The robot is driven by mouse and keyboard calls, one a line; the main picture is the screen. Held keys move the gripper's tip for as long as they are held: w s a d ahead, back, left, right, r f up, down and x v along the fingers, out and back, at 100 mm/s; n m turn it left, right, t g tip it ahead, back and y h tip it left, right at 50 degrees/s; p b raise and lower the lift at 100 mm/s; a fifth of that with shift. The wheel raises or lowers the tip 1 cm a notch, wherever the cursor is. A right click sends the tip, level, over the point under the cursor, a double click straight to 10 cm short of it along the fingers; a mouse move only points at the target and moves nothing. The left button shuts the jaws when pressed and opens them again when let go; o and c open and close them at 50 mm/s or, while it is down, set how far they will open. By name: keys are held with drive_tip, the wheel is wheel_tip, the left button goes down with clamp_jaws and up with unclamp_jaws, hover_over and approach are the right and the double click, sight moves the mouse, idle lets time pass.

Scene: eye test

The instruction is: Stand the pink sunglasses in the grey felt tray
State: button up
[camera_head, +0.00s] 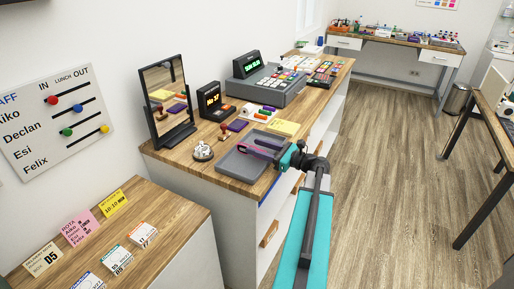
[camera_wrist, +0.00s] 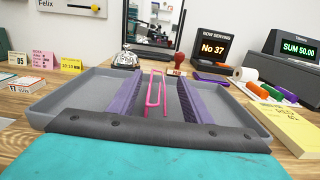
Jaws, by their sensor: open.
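The pink sunglasses (camera_wrist: 155,98) show in the wrist view as a narrow pink outline within the grey felt tray (camera_wrist: 62,100). My gripper (camera_wrist: 162,82) is open, with one purple finger on each side of the sunglasses. Gaps show between them and both fingers. In the head view my gripper (camera_head: 252,148) reaches over the tray (camera_head: 228,166) from the right. Only a thin pink strip of the sunglasses (camera_head: 246,155) shows there. I cannot tell exactly how their underside meets the tray floor.
A silver bell (camera_head: 202,151) stands left of the tray, and a stamp (camera_head: 224,131) behind it. A yellow pad (camera_head: 284,128), a mirror (camera_head: 165,95), a number display (camera_head: 212,102) and a cash register (camera_head: 265,82) stand farther back. The counter's front edge is close to the tray.

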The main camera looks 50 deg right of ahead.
drive_tip(key=b+v, duration=0.2)
drive_tip(key=v, duration=0.9)
drive_tip(key=shift+s+f, duration=0.1)
drive_tip(key=shift+s, duration=0.05)
idle(0.7)
